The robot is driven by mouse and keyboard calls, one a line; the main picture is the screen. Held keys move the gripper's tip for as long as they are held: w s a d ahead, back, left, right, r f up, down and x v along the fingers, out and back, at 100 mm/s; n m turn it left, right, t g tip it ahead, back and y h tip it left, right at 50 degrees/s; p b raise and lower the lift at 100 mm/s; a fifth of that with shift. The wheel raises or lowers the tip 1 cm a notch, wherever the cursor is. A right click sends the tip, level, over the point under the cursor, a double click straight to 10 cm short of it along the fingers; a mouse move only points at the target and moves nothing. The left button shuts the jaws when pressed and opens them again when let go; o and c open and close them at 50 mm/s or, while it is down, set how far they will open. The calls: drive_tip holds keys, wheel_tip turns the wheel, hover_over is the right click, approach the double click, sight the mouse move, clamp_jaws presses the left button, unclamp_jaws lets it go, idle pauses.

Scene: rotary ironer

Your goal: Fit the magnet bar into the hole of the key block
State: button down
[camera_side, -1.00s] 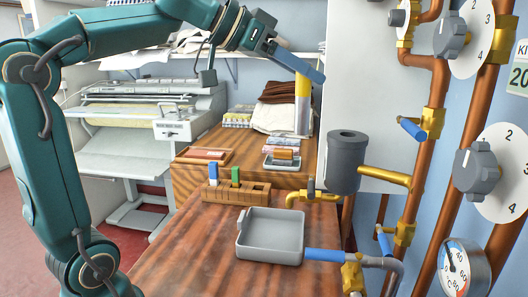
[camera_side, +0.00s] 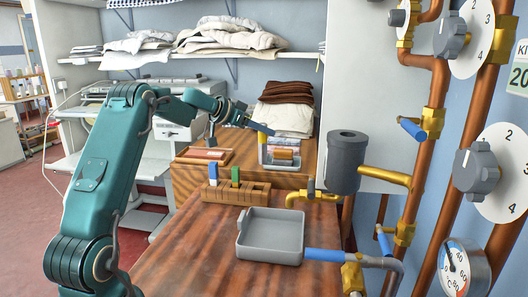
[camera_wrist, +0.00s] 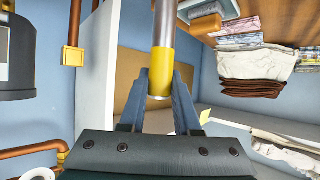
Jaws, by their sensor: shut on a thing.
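The magnet bar is upright, with a yellow upper part (camera_side: 262,138) and a grey lower part. My gripper (camera_side: 264,129) is shut on its yellow end, which also shows between the fingers in the wrist view (camera_wrist: 160,72). The bar's lower end is at the left side of a small tray on the back bench; I cannot tell whether it touches anything. The wooden block with a row of holes (camera_side: 258,193), which I take for the key block, stands in front. A blue peg (camera_side: 213,173) and a green peg (camera_side: 235,175) stand in its left part.
The small grey tray (camera_side: 291,167) holds a brown block (camera_side: 283,154). A flat wooden tray (camera_side: 203,155) lies left of it. A grey open tray (camera_side: 270,236) sits on the front bench. A dark cylinder (camera_side: 347,165) and brass pipes stand to the right.

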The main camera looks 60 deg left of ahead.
wheel_tip(320, 180, down, 11)
drive_tip(key=a, duration=0.1)
drive_tip(key=shift+s+a+f, duration=0.15)
drive_tip(key=shift+s+f, duration=0.05)
drive_tip(key=shift+s, duration=0.15)
drive_tip(key=shift+f, duration=0.15)
drive_tip(key=c, duration=0.6)
unclamp_jaws()
